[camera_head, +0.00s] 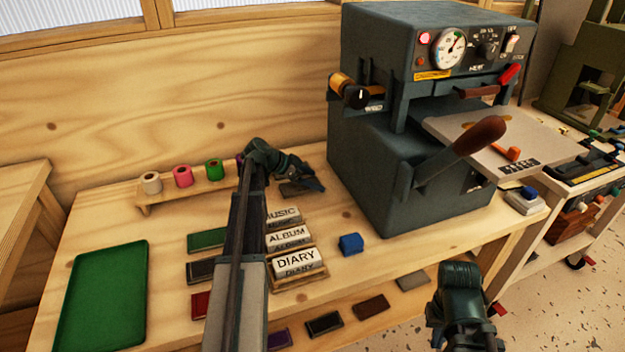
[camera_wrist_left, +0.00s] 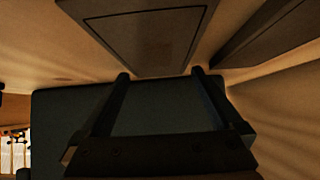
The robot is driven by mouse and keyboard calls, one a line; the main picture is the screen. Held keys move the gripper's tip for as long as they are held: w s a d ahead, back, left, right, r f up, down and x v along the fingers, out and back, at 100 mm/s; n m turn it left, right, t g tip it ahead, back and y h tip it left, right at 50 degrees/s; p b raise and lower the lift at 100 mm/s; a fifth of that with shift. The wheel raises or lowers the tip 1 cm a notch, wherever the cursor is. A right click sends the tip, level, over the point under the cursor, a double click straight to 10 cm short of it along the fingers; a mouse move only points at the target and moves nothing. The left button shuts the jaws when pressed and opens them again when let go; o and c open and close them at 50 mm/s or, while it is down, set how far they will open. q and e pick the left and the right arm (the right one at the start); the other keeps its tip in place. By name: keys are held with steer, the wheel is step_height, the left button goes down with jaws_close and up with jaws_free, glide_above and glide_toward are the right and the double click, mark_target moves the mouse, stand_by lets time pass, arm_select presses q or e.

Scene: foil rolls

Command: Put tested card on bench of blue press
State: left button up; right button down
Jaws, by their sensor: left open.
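The blue press (camera_head: 380,150) is a dark blue-grey machine with a dial, knobs and a wooden-handled lever. Its pale bench (camera_head: 460,130) sticks out to the right and carries a small orange piece. My left gripper (camera_head: 312,180) is open at the back of the table, just left of the press. A small dark flat piece (camera_head: 291,188) lies beside it; I cannot tell whether it is the tested card. In the left wrist view, the two open fingers (camera_wrist_left: 159,75) have nothing visibly between them. My right gripper (camera_head: 465,320) is low at the right; its fingers are unclear.
A green tray (camera_head: 100,295) lies at the left. A small rack holds several foil rolls (camera_head: 183,176). Label blocks, including DIARY (camera_head: 297,262), stand mid-table, with a blue cube (camera_head: 350,243) beside them. Several coloured cards (camera_head: 371,306) lie on a lower shelf. An olive press stands right.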

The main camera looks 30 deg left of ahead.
arm_select(q)
steer(key=shift+r, duration=0.1)
steer(key=shift+s+a+r+p, duration=0.1)
steer(key=shift+r+p, duration=0.15)
steer(key=shift+p, duration=0.15)
steer(key=p+v, duration=0.6)
steer(key=v, duration=0.4)
steer(key=shift+s+a+r+p, duration=0.15)
steer(key=shift+p, duration=0.2)
steer(key=shift+s+a+r, duration=0.2)
steer(key=shift+s+a, duration=0.1)
steer(key=shift+s, duration=0.1)
